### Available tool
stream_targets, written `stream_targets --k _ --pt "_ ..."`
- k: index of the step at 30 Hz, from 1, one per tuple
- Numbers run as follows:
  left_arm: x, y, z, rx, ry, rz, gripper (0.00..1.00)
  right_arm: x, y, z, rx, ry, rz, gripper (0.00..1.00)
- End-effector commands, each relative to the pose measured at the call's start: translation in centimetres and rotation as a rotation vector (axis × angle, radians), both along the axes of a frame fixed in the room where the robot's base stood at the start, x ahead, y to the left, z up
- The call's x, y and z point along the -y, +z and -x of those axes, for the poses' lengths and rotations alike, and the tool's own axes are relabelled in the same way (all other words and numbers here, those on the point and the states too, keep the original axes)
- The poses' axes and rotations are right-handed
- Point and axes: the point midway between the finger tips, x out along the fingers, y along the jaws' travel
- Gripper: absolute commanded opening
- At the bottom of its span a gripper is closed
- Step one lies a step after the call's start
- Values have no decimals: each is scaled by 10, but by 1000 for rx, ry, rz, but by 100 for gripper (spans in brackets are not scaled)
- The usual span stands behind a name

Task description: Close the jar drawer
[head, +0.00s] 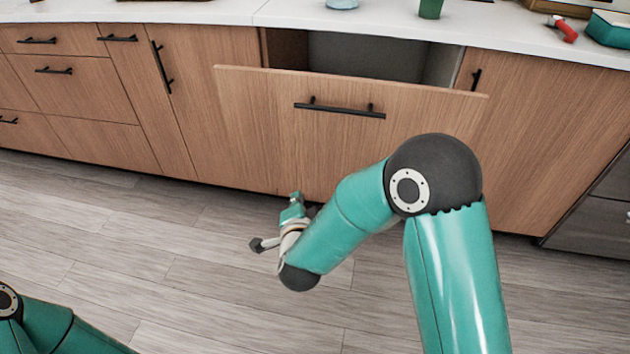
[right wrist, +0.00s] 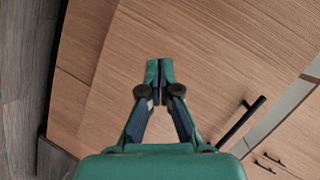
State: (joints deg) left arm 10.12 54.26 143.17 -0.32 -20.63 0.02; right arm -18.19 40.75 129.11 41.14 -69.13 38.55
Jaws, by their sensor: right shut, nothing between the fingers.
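The jar drawer (head: 255,130) is a wide wooden front below the counter. It stands pulled out, with a dark gap and a grey interior (head: 365,58) showing behind its top edge. Its black bar handle (head: 340,109) is near the top. My right gripper (head: 294,202) is low in front of the drawer front, below the handle. In the right wrist view its fingers (right wrist: 160,66) are together and empty, pointing at the wooden front (right wrist: 220,50); whether they touch it I cannot tell. The handle (right wrist: 241,122) lies to their right there. My left gripper is out of the head view.
Closed cabinets and drawers (head: 70,85) stand to the left, and another door (head: 550,130) is to the right. The white countertop (head: 230,12) holds a green cup (head: 431,8) and a red-handled item (head: 563,28). The wooden floor (head: 180,260) in front is clear.

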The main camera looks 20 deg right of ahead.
Motion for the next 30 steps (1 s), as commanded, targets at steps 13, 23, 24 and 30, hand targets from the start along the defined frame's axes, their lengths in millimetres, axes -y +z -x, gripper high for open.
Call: stream_targets --k 13,23,24,30 --pt "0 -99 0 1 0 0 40 7 41 12 474 -345 -258 0" --pt "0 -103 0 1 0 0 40 29 42 -20 482 -357 -264 0" --pt "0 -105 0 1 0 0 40 34 42 -27 482 -357 -264 0" --pt "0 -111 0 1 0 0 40 55 42 -63 481 -356 -262 0"
